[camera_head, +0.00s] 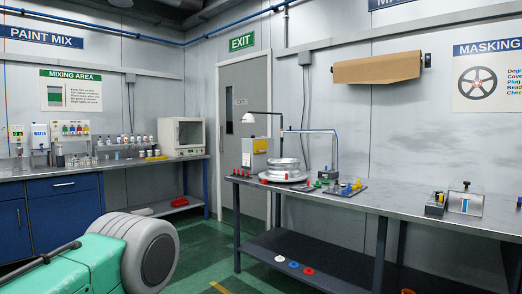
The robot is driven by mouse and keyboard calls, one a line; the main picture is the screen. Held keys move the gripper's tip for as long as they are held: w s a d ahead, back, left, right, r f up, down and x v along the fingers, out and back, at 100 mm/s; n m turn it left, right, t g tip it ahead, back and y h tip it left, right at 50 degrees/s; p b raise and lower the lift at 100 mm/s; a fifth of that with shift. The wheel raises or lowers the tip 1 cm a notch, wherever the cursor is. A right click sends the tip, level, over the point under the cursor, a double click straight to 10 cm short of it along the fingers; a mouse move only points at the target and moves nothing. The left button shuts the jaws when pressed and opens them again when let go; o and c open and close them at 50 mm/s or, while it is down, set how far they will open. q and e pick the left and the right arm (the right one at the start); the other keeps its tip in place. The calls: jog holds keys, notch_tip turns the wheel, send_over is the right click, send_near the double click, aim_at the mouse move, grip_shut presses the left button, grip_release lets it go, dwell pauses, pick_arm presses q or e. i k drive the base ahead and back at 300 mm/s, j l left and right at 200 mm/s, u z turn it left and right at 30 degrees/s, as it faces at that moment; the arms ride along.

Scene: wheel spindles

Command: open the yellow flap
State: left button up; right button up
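A grey box (257,158) stands at the back left end of the right-hand workbench. A yellow panel (261,146) covers the upper part of its face; it looks closed, though it is small and far off. It is the only flap-like yellow thing that I can make out. Neither of my grippers is in view.
The workbench (405,201) holds stacked silver wheels (284,170) beside the box, red spindle-like pieces (241,173), and a tray of coloured parts (345,189). A lamp arm (262,113) rises behind the wheels. Green floor (205,250) is open before the bench.

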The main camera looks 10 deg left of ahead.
aim_at(259, 146)
jog(key=i+j+z, duration=0.1)
jog(key=i+j, duration=0.25)
jog(key=i, duration=0.2)
jog(key=i+j+z, duration=0.15)
jog(key=i+j, duration=0.25)
jog(key=i, duration=0.15)
